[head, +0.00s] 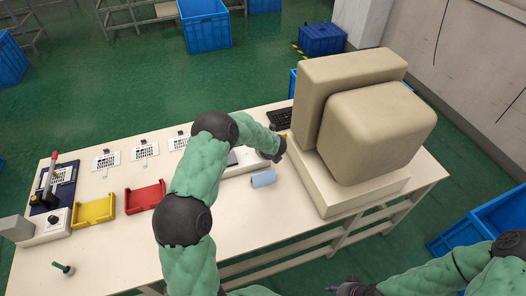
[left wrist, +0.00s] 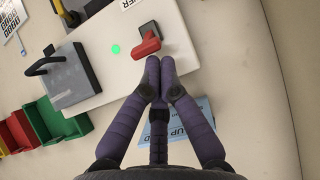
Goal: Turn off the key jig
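The key jig is a white panel (left wrist: 150,75) with a grey clamp block and black handle (left wrist: 47,64), a lit green lamp (left wrist: 116,49) and a red switch lever (left wrist: 147,44) on a dark base. Part of the white panel shows in the head view (head: 235,171) beside my left arm. My left gripper (left wrist: 160,62) has its fingertips together just below the red lever; whether they touch it I cannot tell. In the head view my left arm hides most of the jig. My right gripper (head: 338,288) is at the bottom edge, away from the table, its fingers too small to judge.
A blue card (left wrist: 192,115) lies below the panel. Red (head: 145,196) and yellow (head: 93,210) trays stand left on the table. Large beige blocks (head: 375,130) fill the right end. A keyboard (head: 280,117) lies behind the arm. The front right tabletop is mostly clear.

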